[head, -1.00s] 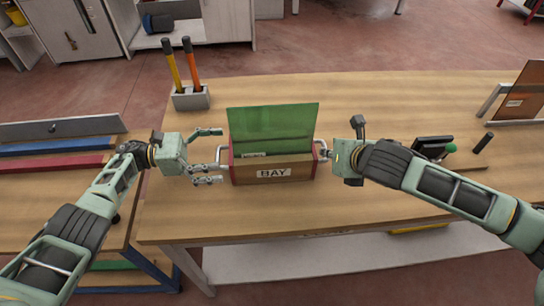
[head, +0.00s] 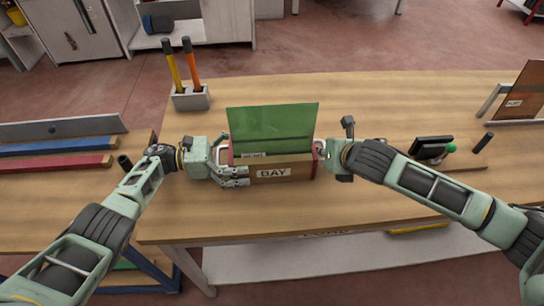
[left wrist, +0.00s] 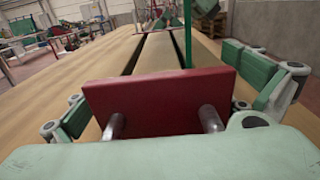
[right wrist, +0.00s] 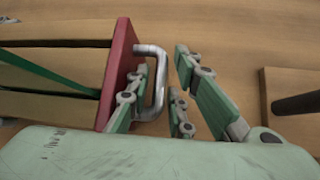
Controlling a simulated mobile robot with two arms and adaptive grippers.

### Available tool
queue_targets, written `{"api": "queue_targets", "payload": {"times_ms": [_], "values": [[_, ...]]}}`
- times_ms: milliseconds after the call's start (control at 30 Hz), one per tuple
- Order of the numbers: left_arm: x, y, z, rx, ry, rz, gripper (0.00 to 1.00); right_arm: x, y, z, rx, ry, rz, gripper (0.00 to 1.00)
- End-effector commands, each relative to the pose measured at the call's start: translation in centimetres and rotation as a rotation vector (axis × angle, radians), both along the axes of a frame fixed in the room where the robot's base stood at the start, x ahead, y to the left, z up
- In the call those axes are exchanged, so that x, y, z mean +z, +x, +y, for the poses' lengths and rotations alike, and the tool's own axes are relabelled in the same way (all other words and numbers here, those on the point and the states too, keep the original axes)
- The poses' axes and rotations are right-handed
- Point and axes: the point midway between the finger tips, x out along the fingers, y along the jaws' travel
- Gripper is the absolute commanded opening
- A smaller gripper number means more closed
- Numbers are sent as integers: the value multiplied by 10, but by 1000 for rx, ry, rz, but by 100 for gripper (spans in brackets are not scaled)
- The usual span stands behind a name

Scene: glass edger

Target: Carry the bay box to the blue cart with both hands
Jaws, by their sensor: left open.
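The bay box (head: 298,169) stands on the wooden table, with a wooden front labelled BAY, red ends and a green sheet upright in it. Its left red end (left wrist: 150,105) fills the middle of the left wrist view. My left gripper (head: 238,166) is open at that end, its fingers spread to either side. The left handle's bars run back towards the palm. My right gripper (head: 322,150) is at the right end. In the right wrist view its fingers (right wrist: 160,95) are apart, with the metal handle (right wrist: 158,88) between them. I cannot plainly identify the blue cart.
A grey holder (head: 191,98) with two coloured-handled tools stands behind the box at left. A dark device (head: 431,146) with a green knob lies at right. A lower bench at left bears blue and red bars (head: 60,162). The table behind the box is clear.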

Motion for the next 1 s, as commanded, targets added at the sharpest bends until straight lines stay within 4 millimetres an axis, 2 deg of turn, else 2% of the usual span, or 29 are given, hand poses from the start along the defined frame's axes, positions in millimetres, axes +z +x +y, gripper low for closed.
{"api": "queue_targets", "payload": {"times_ms": [100,400,633,1000], "values": [[0,0,-6,-1,-1,0,100,-2,2,1,1,-1,0,20],[0,0,-7,0,0,0,100,-2,3,1,1,-1,0,20],[0,0,-7,0,0,0,80,-2,2,0,1,-1,0,0],[0,0,-7,1,0,1,48,-2,2,0,1,-1,0,0]]}}
